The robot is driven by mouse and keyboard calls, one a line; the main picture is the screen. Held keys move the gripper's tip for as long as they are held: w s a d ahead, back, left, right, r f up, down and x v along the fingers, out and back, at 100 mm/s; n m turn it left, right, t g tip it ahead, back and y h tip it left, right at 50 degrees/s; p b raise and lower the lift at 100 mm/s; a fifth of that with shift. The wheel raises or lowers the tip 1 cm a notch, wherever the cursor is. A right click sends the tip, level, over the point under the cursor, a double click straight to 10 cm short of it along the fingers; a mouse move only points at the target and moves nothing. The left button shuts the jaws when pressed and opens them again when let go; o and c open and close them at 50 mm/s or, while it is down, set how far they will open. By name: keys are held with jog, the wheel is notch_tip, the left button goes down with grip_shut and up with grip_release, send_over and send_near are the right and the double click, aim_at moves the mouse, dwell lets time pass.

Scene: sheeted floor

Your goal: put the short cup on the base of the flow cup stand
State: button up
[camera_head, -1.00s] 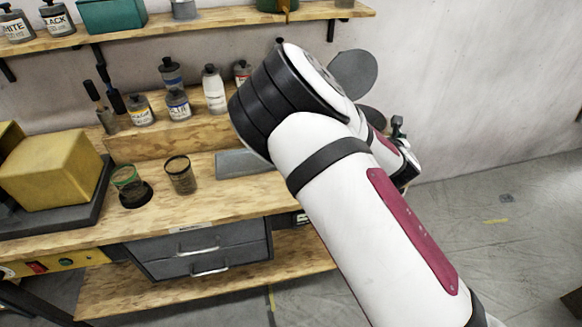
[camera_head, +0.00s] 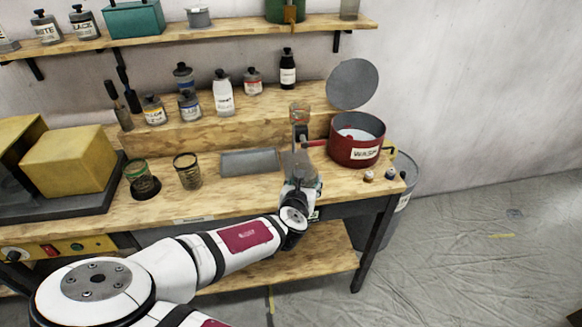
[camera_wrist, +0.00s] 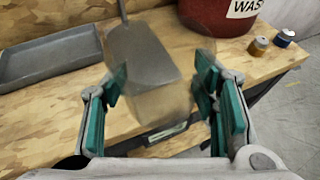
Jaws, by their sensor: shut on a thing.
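My gripper (camera_wrist: 162,98) is shut on a clear, see-through cup, the short cup (camera_wrist: 176,106), with a green-padded finger on each side. The cup looks roughly upright near the bench's front edge. The flow cup stand (camera_head: 300,130) is at the bench's right part, with an amber-tinted cup at its top. In the wrist view, its grey base (camera_wrist: 140,48) and thin post show behind and through the cup. I cannot tell whether the cup touches the base. In the head view, my gripper (camera_head: 300,180) is in front of the stand and partly hides its base.
A red wash pot (camera_head: 356,145) with its round lid raised stands right of the stand. A grey tray (camera_head: 250,162) lies to the left. Several bottles line the raised ledge behind.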

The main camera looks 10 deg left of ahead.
jog(key=w+a+b, duration=0.1)
jog(key=w+b, duration=0.2)
jog(key=w, duration=0.1)
jog(key=w+f+b, duration=0.1)
jog(key=w+b, duration=0.3)
jog(key=w, duration=0.1)
jog(key=w+a+b, duration=0.1)
jog(key=w+b, duration=0.2)
jog(key=w, duration=0.2)
jog(key=shift+w+a+f, duration=0.15)
jog(key=shift+a+f, duration=0.15)
jog(key=shift+f, duration=0.1)
jog(key=shift+w+a+b, duration=0.1)
jog(key=shift+w+b, duration=0.45)
jog(key=shift+b, duration=0.15)
notch_tip(320, 180, down, 4)
jog(key=b, duration=0.3)
jog(key=shift+r+b, duration=0.25)
jog(key=shift+b, duration=0.05)
jog(key=shift+s+r, duration=0.1)
jog(key=o, duration=1.3)
jog(key=shift+c, duration=0.2)
